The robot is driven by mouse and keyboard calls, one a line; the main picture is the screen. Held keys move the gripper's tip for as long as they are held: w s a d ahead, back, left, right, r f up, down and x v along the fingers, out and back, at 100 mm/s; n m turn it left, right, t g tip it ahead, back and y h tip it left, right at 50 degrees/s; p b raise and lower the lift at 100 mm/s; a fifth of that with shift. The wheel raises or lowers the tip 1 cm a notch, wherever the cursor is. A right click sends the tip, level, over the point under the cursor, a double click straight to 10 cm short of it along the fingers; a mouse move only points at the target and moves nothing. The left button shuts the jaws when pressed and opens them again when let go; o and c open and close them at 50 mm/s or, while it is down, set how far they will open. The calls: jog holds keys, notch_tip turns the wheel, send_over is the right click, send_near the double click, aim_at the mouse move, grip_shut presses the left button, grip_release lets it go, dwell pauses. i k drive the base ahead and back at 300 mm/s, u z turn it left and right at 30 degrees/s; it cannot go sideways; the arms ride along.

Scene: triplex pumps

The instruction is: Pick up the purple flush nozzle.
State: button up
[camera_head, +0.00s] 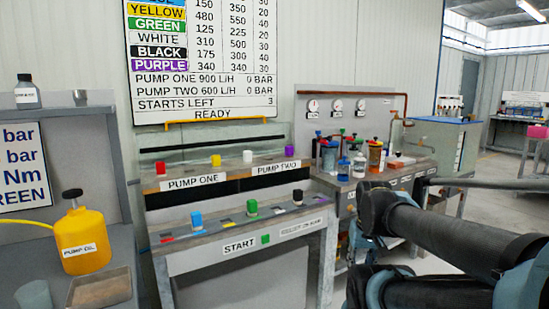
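A small purple nozzle (289,154) stands upright at the right end of the upper ledge, past the PUMP TWO label. On the same ledge stand a red nozzle (160,167), a yellow nozzle (216,160) and a white nozzle (247,156). On the lower ledge stand a blue nozzle (196,220), a green nozzle (252,207) and a black nozzle (298,197). My dark arm reaches in from the right edge, apart from the nozzles. I cannot make out my gripper's fingers.
The grey pump bench (250,265) carries both ledges. A left bench holds a yellow oil jug (82,240) and a tray (99,290). A right bench holds several bottles and jars, including an orange jar (375,157). A sign board (200,60) hangs behind.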

aim_at(289, 150)
jog(key=u, duration=0.05)
jog(key=i, duration=1)
jog(key=z, duration=0.05)
